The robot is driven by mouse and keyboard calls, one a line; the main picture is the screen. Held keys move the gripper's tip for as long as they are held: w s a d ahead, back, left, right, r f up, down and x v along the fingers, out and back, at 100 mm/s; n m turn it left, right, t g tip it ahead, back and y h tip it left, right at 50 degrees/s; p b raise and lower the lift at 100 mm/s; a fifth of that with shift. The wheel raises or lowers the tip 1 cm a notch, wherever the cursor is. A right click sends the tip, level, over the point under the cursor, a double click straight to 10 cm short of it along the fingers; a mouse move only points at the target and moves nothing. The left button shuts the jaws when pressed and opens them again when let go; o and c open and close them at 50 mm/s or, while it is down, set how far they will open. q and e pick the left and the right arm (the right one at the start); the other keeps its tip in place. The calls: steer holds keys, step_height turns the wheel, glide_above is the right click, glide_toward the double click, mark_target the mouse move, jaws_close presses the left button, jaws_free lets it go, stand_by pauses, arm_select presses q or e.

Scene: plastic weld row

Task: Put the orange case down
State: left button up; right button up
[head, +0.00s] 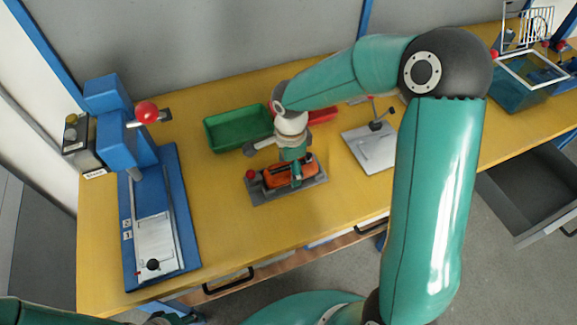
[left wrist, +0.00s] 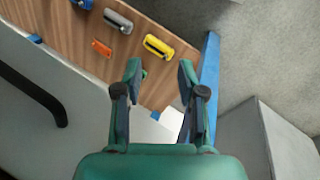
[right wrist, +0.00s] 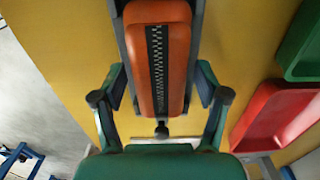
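The orange case (head: 277,179) sits in a grey fixture (head: 263,195) on the yellow table. In the right wrist view the case (right wrist: 174,55) has a dark toothed strip along its top and lies between the fixture's side rails. My right gripper (head: 294,165) is directly over it, fingers pointing down. In the right wrist view its fingers (right wrist: 160,72) are spread on either side of the case, with a gap visible on the left; contact on the right is unclear. My left gripper (left wrist: 159,68) is open and empty, away from the case.
A green tray (head: 238,130) and a red tray (head: 322,115) lie behind the fixture. A blue press (head: 150,205) stands left, a white plate device (head: 370,148) right. The left wrist view shows a wooden surface (left wrist: 85,22) with several small items, including a yellow one (left wrist: 158,46).

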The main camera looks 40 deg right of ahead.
steer(key=shift+r, duration=0.15)
step_height(320, 180, up, 12)
steer(key=shift+f, duration=0.1)
stand_by(0.6)
stand_by(0.6)
